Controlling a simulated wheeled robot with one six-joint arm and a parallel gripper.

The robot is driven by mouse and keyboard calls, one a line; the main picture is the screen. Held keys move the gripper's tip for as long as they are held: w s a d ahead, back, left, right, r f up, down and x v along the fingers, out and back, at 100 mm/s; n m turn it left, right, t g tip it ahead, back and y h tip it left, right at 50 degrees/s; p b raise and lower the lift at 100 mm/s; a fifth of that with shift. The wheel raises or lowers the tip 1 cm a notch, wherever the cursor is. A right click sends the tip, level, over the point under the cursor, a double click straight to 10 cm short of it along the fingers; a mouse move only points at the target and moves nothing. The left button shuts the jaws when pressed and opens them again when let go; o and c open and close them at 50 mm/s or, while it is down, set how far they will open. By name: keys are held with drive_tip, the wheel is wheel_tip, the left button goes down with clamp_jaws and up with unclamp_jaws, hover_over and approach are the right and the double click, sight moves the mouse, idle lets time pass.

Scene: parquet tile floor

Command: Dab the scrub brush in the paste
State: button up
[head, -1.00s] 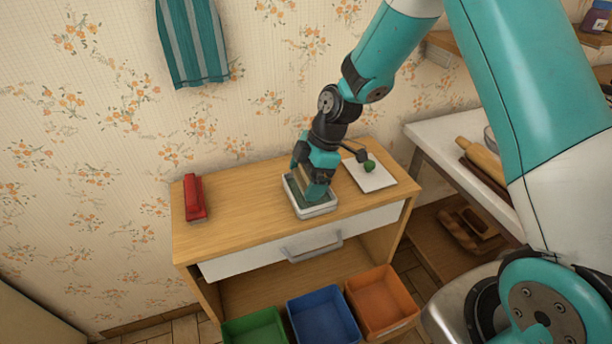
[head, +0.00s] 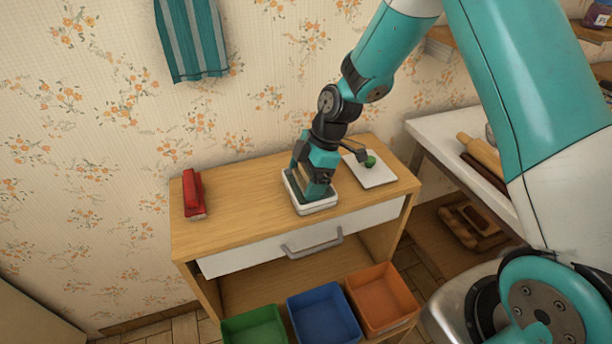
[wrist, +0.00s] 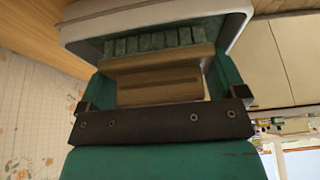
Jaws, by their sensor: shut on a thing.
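A white tray (head: 318,208) stands on the wooden cabinet top, mostly covered by my gripper (head: 312,190). My gripper points down into it. In the wrist view, the gripper (wrist: 165,85) is shut on the scrub brush (wrist: 165,72), with a teal finger on each side of its tan body. The brush is inside the white rim of the tray (wrist: 90,28). Green ridged material shows just beyond the brush; I cannot tell whether it is paste or bristles. The brush's underside is hidden, so contact with the paste cannot be seen.
A red object (head: 193,193) lies at the cabinet's left end. A white square (head: 376,176) with a small green ball (head: 370,161) is right of the tray. Green (head: 255,328), blue (head: 325,315) and orange (head: 382,300) bins stand below. The cabinet top between red object and tray is clear.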

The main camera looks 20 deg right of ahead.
idle(0.3)
wheel_tip(320, 180, up, 7)
drive_tip(key=p, duration=0.5)
drive_tip(key=shift+r, duration=0.1)
idle(0.5)
